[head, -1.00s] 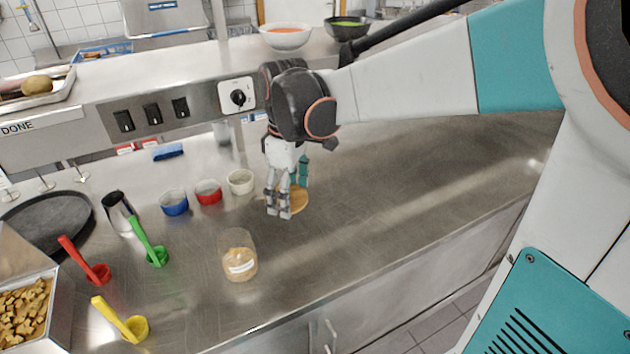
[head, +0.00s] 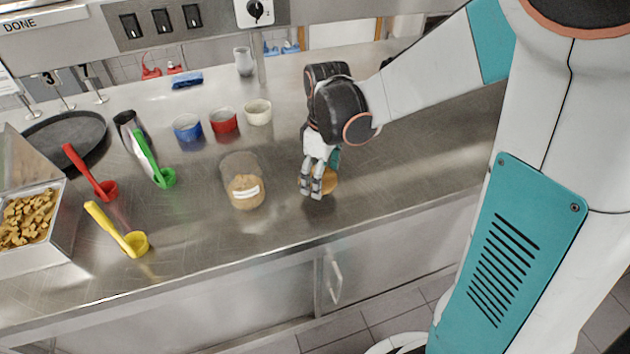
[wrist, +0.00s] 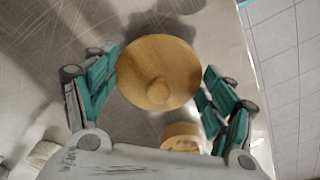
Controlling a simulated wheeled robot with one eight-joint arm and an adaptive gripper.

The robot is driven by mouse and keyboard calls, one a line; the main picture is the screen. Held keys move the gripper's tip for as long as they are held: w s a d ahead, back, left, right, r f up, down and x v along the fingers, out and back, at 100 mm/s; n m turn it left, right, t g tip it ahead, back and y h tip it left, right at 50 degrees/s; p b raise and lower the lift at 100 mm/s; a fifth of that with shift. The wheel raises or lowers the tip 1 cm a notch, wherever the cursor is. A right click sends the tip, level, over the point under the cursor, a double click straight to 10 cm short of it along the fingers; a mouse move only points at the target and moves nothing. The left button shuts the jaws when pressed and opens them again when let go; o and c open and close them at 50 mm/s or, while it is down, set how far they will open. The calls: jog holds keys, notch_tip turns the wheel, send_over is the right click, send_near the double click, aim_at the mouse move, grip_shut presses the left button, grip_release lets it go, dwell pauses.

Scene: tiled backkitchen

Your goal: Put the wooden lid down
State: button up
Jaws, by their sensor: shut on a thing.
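The wooden lid (head: 330,181) is a round, light-brown disc with a knob, seen in full in the wrist view (wrist: 158,72). My gripper (head: 317,188) is shut on the lid, with its teal-padded fingers on both sides of it in the wrist view (wrist: 160,92). The lid is over the steel counter (head: 400,165), close to its front edge and right of the glass jar. I cannot tell whether it touches the counter. The clear jar (head: 243,188) stands upright and open, with brown contents and a white label.
Blue (head: 187,128), red (head: 224,122) and white (head: 258,113) cups stand behind the jar. Green (head: 152,160), red (head: 92,175) and yellow (head: 118,232) scoops lie to the left, near a black round tray (head: 65,142). The counter right of my gripper is clear.

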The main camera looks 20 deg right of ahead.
jog(key=shift+f+b, duration=0.8)
jog(key=shift+f, duration=1.6)
jog(key=shift+f, duration=0.2)
jog(key=o, duration=1)
jog(key=shift+o, duration=0.2)
jog(key=shift+r, duration=0.2)
